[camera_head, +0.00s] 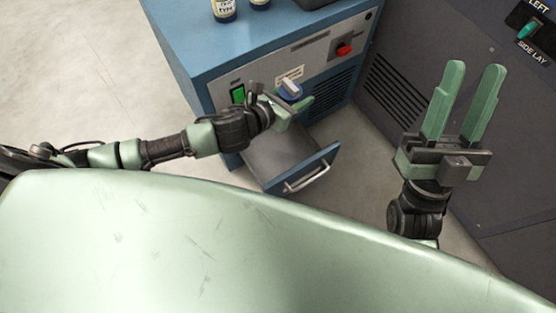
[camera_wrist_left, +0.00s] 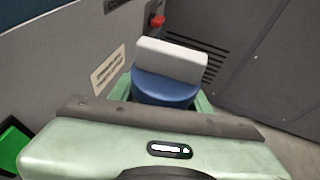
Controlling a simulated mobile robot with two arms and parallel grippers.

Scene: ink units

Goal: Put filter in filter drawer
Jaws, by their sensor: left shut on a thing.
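The filter (camera_head: 291,91), a blue round body with a pale block-shaped top, is held in my left gripper (camera_head: 300,103), which is shut on it. In the left wrist view the filter (camera_wrist_left: 165,88) sits between the green fingers, partly hidden by the gripper body. The filter drawer (camera_head: 318,172) is pulled out of the blue cabinet, with a metal handle on its front. The filter is above the drawer's rear part, close to the cabinet front. My right gripper (camera_head: 465,88) is open and empty at the right, its fingers pointing up.
The blue cabinet (camera_head: 205,50) has a green switch (camera_head: 238,93), a red knob (camera_head: 344,48) and a vent. Bottles (camera_head: 223,8) stand on top. A dark machine (camera_head: 490,60) stands at the right. Bare floor (camera_head: 100,70) shows at the left.

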